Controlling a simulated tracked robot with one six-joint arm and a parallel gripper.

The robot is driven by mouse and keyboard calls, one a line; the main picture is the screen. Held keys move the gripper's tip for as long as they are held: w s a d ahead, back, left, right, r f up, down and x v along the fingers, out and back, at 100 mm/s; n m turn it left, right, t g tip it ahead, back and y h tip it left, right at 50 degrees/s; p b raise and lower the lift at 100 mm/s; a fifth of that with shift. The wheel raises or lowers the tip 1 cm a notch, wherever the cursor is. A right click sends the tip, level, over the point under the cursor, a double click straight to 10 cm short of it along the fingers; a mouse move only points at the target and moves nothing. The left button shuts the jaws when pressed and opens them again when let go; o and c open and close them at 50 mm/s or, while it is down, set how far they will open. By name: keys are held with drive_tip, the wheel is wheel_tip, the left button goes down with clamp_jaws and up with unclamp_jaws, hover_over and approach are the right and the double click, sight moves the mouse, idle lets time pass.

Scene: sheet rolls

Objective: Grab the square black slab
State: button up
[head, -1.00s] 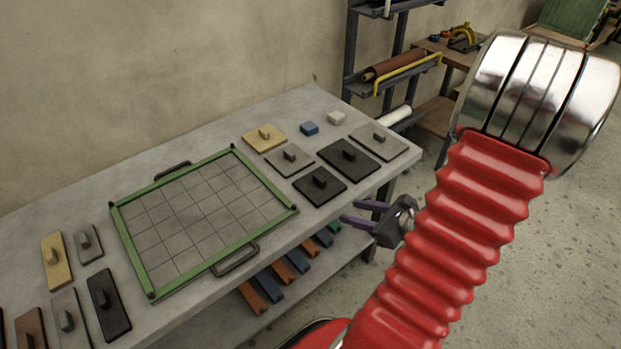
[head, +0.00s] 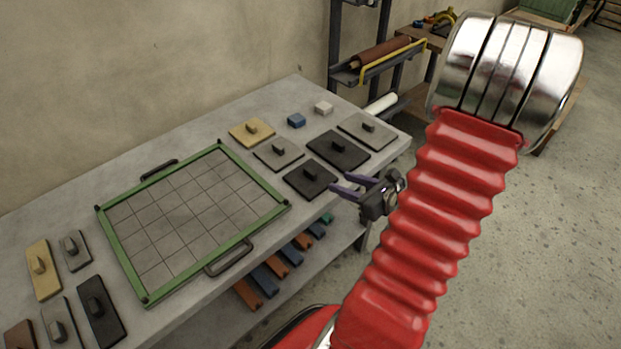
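A squarish black slab (head: 296,182) with a small upright knob lies on the table to the right of the green-framed grid. A larger black slab (head: 350,156) with a knob lies just behind it to the right. A long black slab (head: 104,318) lies at the front left. My gripper (head: 340,184) is just right of the squarish slab, near the table's edge. Its two purple fingers are apart and point left at that slab, with nothing between them. Whether the fingertips touch the slab is hard to tell.
Grey slabs (head: 292,158) (head: 380,137), a yellow slab (head: 242,136), a blue block (head: 296,121) and a white block (head: 323,108) lie close by. The green frame (head: 262,228) fills the middle of the table (head: 190,305). More slabs lie at the left.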

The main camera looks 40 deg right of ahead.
approach(313, 172)
drive_tip(key=shift+a+x, duration=0.25)
drive_tip(key=shift+x, duration=1)
drive_tip(key=shift+w, duration=0.25)
drive_tip(key=shift+x, duration=2.55)
drive_tip(key=shift+d+f, duration=0.15)
clamp_jaws()
